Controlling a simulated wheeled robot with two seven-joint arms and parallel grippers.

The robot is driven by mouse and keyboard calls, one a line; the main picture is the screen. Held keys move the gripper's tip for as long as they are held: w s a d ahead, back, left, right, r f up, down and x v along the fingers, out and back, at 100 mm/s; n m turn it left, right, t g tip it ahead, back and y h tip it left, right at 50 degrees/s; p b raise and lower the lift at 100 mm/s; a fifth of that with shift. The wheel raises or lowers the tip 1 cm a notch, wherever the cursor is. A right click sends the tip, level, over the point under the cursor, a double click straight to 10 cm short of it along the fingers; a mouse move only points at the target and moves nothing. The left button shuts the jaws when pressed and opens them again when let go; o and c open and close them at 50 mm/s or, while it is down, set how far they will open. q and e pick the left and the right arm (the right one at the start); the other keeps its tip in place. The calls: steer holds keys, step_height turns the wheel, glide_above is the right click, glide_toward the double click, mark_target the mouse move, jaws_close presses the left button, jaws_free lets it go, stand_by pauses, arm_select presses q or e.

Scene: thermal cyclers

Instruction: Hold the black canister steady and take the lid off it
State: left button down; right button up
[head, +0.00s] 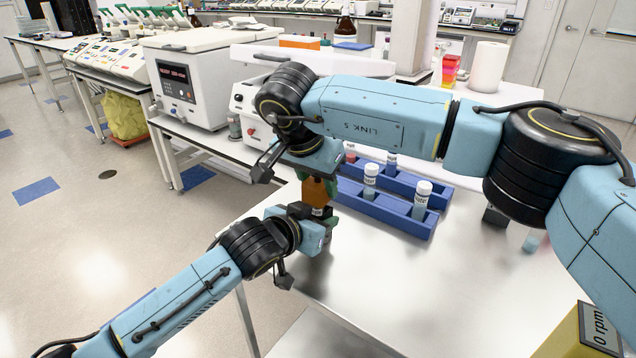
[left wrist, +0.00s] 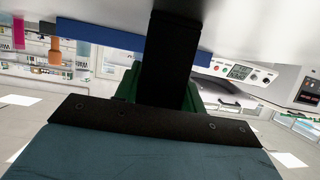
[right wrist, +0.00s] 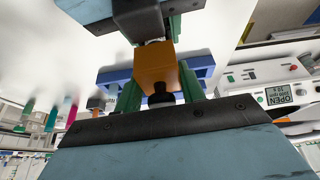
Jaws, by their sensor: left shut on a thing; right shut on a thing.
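The black canister (left wrist: 172,60) stands between the green fingers of my left gripper (head: 322,218), which is shut on it from the side. In the head view the canister is mostly hidden by the grippers. The orange lid (head: 314,190) is a block with a black knob, directly above the canister. It shows between the green fingers of my right gripper (right wrist: 160,85), which is shut on it from above.
Blue racks (head: 380,208) with white-capped vials (head: 421,200) stand close behind and right of the grippers. A white machine (head: 195,85) stands at the back left. A yellow box (head: 565,335) is at the lower right. The front middle of the table (head: 420,290) is clear.

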steer(key=shift+r, duration=2)
arm_select(q)
steer(key=c, duration=0.8)
jaws_free()
steer(key=shift+o, duration=0.2)
